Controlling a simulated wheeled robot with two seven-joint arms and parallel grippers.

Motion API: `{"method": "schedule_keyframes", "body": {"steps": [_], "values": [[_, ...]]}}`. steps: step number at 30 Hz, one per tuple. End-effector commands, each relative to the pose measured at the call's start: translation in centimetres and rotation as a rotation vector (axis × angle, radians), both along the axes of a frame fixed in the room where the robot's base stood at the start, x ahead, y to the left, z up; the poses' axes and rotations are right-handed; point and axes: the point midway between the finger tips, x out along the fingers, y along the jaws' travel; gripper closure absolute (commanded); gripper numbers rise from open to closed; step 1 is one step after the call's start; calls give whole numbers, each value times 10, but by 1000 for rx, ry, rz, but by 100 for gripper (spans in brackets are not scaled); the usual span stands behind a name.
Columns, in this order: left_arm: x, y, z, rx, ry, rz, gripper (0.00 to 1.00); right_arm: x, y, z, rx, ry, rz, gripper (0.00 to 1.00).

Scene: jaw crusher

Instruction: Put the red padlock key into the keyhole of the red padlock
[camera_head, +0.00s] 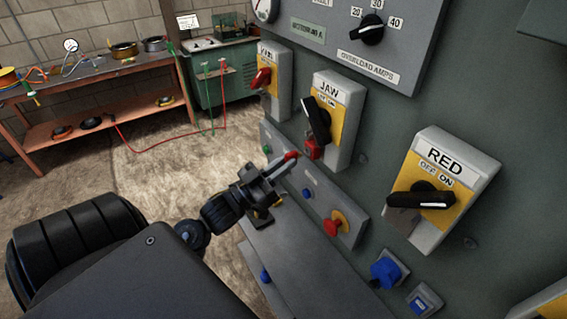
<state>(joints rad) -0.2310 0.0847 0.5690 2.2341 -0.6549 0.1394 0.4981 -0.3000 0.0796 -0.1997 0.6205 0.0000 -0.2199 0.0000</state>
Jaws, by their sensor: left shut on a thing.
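The red padlock (313,148) hangs at the lower left of the JAW switch box, below its black handle. Its keyhole is too small to make out. My left gripper (281,170) is shut on the red padlock key (291,156), whose red part shows at the fingertips. The key is just left of the padlock and slightly lower in the picture, with a small visible gap between them. The rest of the key is hidden or too small to tell. My right gripper is not in view.
The JAW switch box (337,115) juts from the grey panel, with the RED switch box (441,185) to its right. A red mushroom button (333,226) and a blue knob (385,271) stick out below. A workbench (85,78) stands at the far left.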

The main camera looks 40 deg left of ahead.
Motion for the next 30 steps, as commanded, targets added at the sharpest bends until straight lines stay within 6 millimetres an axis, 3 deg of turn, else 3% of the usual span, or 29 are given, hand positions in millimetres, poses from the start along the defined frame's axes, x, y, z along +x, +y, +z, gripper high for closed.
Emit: {"method": "schedule_keyframes", "body": {"steps": [30], "values": [[10, -3, 0, -1, 0, 1, 100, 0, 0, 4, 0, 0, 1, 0]]}}
